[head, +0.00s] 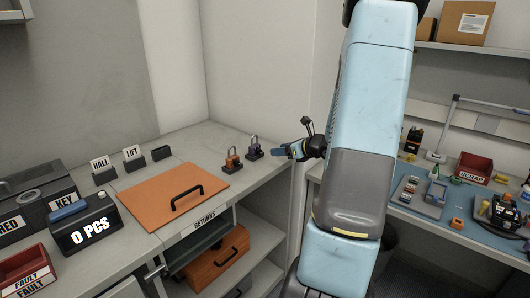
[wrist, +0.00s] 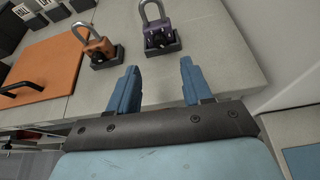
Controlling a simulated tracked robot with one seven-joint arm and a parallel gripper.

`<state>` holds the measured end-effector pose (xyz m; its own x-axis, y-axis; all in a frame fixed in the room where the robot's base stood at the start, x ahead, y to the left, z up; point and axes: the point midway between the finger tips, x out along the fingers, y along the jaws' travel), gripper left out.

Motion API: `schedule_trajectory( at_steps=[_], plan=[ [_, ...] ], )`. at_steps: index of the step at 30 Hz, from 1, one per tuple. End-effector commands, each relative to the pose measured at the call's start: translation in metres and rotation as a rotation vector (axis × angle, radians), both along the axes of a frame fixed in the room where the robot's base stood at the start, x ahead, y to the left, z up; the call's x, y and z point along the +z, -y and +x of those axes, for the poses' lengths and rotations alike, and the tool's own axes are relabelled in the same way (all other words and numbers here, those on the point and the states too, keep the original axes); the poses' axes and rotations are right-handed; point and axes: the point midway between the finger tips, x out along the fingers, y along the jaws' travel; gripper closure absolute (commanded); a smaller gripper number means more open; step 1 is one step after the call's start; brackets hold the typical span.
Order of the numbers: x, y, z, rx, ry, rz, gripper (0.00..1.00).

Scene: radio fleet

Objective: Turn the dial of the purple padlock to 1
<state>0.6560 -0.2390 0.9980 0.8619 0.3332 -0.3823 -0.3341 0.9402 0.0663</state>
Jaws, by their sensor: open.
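The purple padlock (wrist: 158,35) stands upright in a dark holder near the right end of the grey counter, its shackle up. It also shows small in the head view (head: 254,149). Its dial is too small to read. My gripper (wrist: 158,85) is open and empty, with blue fingers pointing toward the purple padlock and a gap between them and it. In the head view my gripper (head: 284,151) is just right of the padlock, by the counter's edge. An orange padlock (wrist: 98,46) stands in its own holder to the left of the purple one.
An orange panel with a black handle (head: 150,203) lies on the counter left of the padlocks. HALL (head: 104,174) and LIFT (head: 134,161) signs stand behind it. A "0 PCS" box (head: 86,230) is at front left. A blue-matted bench (head: 460,218) with a red SCRAP bin (head: 474,170) is right.

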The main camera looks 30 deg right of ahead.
Motion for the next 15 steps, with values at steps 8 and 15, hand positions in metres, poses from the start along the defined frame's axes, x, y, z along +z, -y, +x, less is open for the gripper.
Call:
schedule_trajectory(
  at_steps=[8, 15],
  plan=[
    [-0.019, -0.017, 0.043, 0.002, 0.0, 0.001, 0.5],
    [-0.03, -0.027, 0.069, 0.001, 0.001, 0.0, 0.5]
  ],
)
